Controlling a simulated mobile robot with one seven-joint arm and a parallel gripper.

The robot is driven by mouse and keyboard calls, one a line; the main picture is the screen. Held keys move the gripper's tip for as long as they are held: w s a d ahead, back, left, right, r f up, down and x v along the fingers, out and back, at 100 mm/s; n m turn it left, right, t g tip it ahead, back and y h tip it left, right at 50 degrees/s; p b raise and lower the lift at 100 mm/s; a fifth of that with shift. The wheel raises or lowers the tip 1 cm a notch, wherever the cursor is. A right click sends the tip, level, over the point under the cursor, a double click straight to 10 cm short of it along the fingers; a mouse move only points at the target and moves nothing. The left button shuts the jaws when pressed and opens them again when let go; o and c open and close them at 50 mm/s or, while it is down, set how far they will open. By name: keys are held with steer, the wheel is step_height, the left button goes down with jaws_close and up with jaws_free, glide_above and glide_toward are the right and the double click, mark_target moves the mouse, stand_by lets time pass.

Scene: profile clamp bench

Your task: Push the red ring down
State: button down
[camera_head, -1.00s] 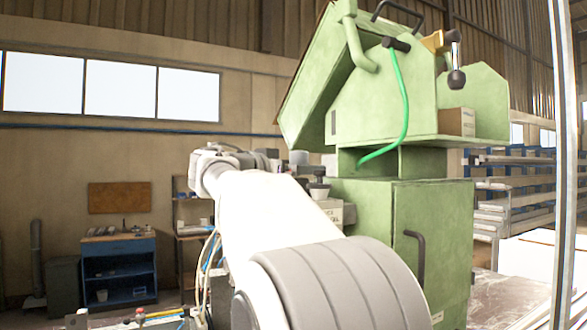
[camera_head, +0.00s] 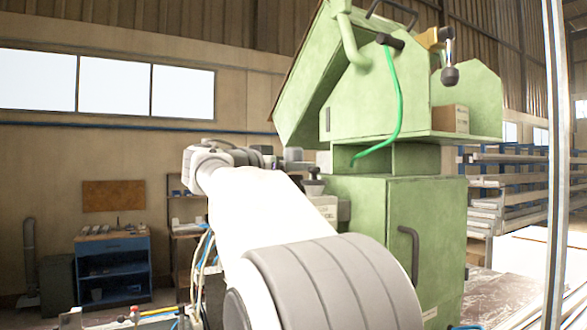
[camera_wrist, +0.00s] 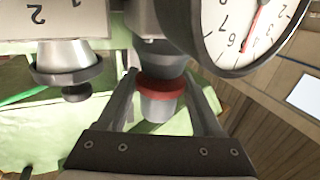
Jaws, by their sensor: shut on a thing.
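In the wrist view a red ring (camera_wrist: 162,87) sits around a grey cylindrical fitting, below a dark collar and above a lighter grey end (camera_wrist: 160,107). My gripper (camera_wrist: 165,80) has one finger on each side of the red ring and is shut on it. In the head view my arm hides the red ring and my gripper's fingers.
A round dial gauge (camera_wrist: 240,30) with a red needle is close beside my right finger. A grey knob (camera_wrist: 66,65) is at the left. The green machine (camera_head: 365,225) fills the head view's centre right. A blue cabinet (camera_head: 113,268) stands far left.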

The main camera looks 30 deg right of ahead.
steer(key=shift+f+b, duration=0.55)
steer(key=shift+b, duration=0.55)
steer(key=shift+r, duration=0.1)
steer(key=shift+c, duration=0.2)
jaws_free()
steer(key=b+v, duration=0.4)
steer(key=v, duration=1.3)
steer(key=shift+a+b, duration=0.2)
steer(key=shift+b, duration=0.1)
steer(key=shift+s, duration=0.1)
